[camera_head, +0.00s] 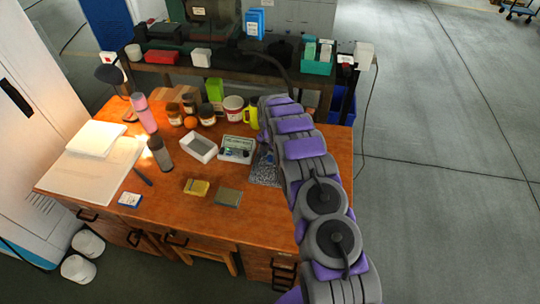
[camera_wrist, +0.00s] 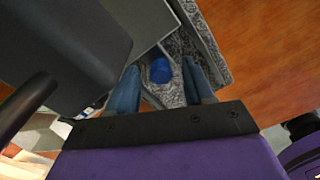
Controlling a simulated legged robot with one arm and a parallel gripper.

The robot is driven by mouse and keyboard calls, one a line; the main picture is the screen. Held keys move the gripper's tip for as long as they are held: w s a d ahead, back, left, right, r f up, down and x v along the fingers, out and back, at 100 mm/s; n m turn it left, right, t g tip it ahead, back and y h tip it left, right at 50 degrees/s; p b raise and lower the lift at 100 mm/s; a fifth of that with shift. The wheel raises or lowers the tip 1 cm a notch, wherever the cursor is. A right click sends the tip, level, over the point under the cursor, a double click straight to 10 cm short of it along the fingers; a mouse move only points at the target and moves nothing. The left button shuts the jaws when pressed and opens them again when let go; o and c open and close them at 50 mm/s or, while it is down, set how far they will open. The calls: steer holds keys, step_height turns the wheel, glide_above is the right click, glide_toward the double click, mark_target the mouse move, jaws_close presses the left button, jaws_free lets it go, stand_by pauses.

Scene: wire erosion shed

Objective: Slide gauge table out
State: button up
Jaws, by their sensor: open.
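A grey speckled slab (camera_head: 264,169), which looks like the gauge table, lies on the wooden desk, partly covered by my arm in the head view. In the wrist view the speckled slab (camera_wrist: 214,55) shows beyond my fingers, with a raised speckled edge. A blue round knob or cylinder (camera_wrist: 161,71) sits on it, between my fingertips. My gripper (camera_wrist: 160,68) is open, one finger on each side of the blue piece; I cannot tell whether either touches it. A dark bulky body (camera_wrist: 65,45) fills the upper left of the wrist view.
A yellow block (camera_head: 197,187) and grey block (camera_head: 229,197) lie nearer the front. A shelf runs along the back. The front right is clear.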

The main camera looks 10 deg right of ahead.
steer(key=shift+f, duration=0.1)
jaws_close()
stand_by(0.5)
